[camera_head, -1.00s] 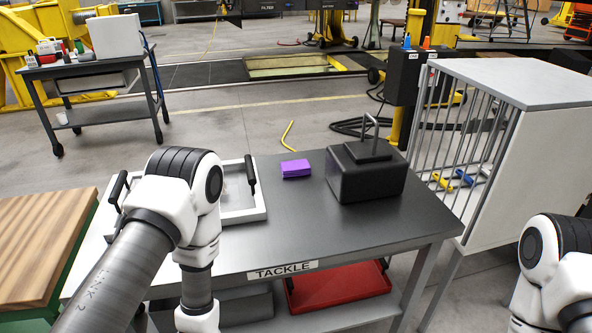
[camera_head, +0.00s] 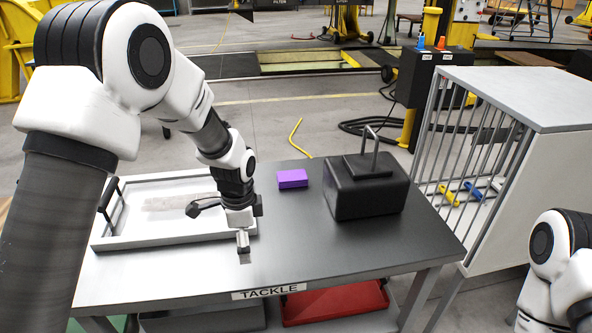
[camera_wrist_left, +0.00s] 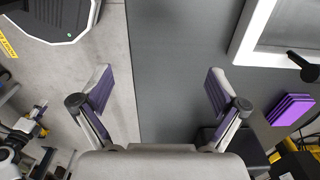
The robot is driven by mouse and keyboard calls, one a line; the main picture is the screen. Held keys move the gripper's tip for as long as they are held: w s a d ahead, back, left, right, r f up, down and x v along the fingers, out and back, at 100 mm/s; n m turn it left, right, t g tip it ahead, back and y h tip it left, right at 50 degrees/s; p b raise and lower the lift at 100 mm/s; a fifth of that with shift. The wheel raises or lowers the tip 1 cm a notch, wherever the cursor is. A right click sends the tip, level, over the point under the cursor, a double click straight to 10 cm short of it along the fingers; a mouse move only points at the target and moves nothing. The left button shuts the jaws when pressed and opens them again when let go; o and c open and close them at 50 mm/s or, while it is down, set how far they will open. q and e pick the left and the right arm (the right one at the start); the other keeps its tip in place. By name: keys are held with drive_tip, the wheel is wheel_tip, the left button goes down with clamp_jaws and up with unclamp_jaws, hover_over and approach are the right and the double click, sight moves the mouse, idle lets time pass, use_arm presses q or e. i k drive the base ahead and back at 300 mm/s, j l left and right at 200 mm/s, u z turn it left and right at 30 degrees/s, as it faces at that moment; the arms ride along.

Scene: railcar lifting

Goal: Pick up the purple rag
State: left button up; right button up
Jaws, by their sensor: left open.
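The purple rag (camera_head: 292,179) is a small folded stack lying flat on the grey TACKLE table, between the white tray and the black block. It also shows at the right side of the left wrist view (camera_wrist_left: 291,109). My left gripper (camera_head: 243,243) is over the near part of the table, in front of the rag and to its left, apart from it. In the left wrist view its two fingers (camera_wrist_left: 157,85) are spread with nothing between them. In the head view its fingers are partly hidden by their angle. My right gripper is out of view.
A white tray (camera_head: 110,240) with black handles is at the table's left. A black block with a metal handle (camera_head: 366,190) stands right of the rag. A barred cabinet (camera_head: 545,110) is farther right. The table's front middle (camera_head: 310,245) is clear.

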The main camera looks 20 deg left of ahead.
sight(295, 179)
drive_tip(key=i, duration=1.25)
